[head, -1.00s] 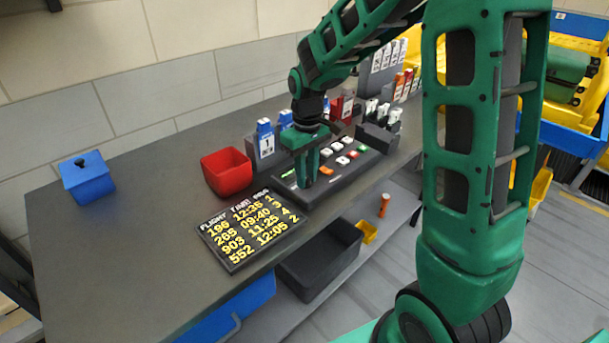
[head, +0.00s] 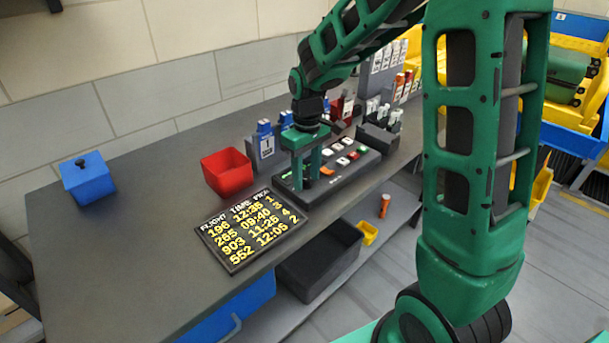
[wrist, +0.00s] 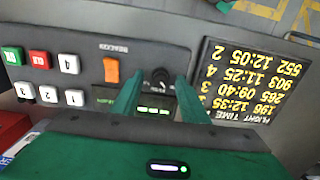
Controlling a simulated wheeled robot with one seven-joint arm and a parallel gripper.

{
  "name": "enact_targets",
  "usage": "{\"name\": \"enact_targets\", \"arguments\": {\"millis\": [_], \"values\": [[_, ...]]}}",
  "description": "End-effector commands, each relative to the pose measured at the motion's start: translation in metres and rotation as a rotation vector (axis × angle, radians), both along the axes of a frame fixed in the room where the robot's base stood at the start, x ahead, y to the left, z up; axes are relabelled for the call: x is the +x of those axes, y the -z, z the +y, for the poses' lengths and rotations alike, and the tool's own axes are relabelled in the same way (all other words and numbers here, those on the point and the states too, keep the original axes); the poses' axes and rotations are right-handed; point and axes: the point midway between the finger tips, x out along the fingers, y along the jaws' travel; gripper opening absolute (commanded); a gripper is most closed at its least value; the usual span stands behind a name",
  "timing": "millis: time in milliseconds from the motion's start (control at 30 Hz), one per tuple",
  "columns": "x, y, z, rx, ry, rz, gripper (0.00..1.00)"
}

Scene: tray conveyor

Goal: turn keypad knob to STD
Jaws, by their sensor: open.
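The keypad (head: 345,172) is a dark panel on the counter with white, red and green buttons and an orange switch (head: 327,171). In the wrist view the keypad (wrist: 85,50) appears upside down, and its black knob (wrist: 160,76) shows near the panel's end beside the orange switch (wrist: 111,70). My gripper (head: 306,183) is open over the near-left end of the keypad. In the wrist view its two green fingers (wrist: 160,95) stand on either side of the knob, apart from each other. A small green-lit display (wrist: 153,108) lies between them. I cannot read the knob's setting or tell whether the fingers touch it.
The flight board (head: 252,230) lies beside the keypad. A red bin (head: 227,172) and a blue lidded box (head: 88,179) stand to the left. Label holders (head: 264,147) stand behind the keypad. The left part of the counter (head: 130,250) is clear.

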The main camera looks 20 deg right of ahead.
Motion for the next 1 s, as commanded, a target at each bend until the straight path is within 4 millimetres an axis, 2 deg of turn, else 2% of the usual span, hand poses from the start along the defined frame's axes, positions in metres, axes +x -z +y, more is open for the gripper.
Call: {"name": "enact_targets", "arguments": {"millis": [167, 500, 633, 800, 1000], "values": [[0.001, -0.012, 0.000, 0.000, 0.000, -0.002, 0.41], [0.002, -0.074, 0.000, 0.000, 0.000, -0.004, 0.41], [0.002, -0.092, 0.000, 0.000, 0.000, -0.003, 0.41], [0.001, -0.105, 0.000, 0.000, 0.000, -0.001, 0.41], [0.001, -0.108, 0.000, 0.000, 0.000, -0.001, 0.41]]}}
